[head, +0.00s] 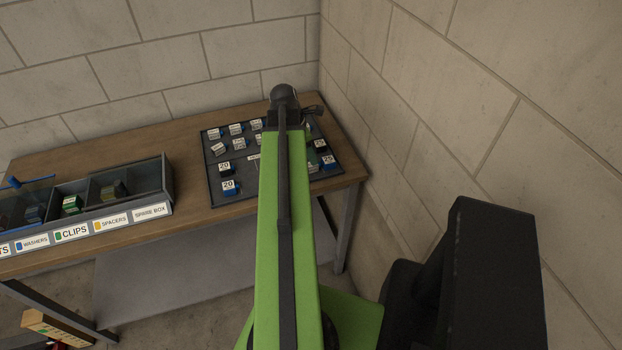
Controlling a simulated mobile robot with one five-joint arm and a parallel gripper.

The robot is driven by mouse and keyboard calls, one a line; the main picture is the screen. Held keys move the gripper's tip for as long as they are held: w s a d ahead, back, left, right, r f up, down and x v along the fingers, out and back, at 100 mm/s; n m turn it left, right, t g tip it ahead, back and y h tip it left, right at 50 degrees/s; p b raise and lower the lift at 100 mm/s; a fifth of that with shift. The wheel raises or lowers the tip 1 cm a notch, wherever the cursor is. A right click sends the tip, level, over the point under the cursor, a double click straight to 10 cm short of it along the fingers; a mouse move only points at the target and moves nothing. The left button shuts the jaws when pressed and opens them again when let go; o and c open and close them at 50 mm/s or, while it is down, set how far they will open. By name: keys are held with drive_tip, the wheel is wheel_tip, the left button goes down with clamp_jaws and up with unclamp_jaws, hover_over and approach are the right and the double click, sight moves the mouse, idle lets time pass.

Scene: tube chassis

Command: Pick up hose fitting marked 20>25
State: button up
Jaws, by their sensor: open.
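Several small fittings with white labels sit on a dark tray (213,201) on the wooden bench. Two near its left edge read 20: a dark one (225,169) and a blue one (230,188) in front of it. At the right edge stand a dark fitting (320,146) and a blue one (328,162) whose label seems to read 25. I cannot make out a full 20>25 marking on any fitting. My green arm hides the tray's middle. My gripper (313,111) shows only partly, beyond the arm over the tray's back right; it is open, with nothing seen in it.
A dark compartment box (166,172) stands on the bench at left, labelled WASHERS, CLIPS, SPACERS and SPARE BOX. Block walls (420,130) close in behind and to the right of the bench. Bare wood (187,150) lies between box and tray.

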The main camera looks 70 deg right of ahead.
drive_tip(key=b+x, duration=0.5)
drive_tip(key=shift+f, duration=0.4)
drive_tip(key=shift+a+r, duration=0.1)
drive_tip(key=shift+r, duration=0.1)
drive_tip(key=shift+w, duration=0.1)
clamp_jaws()
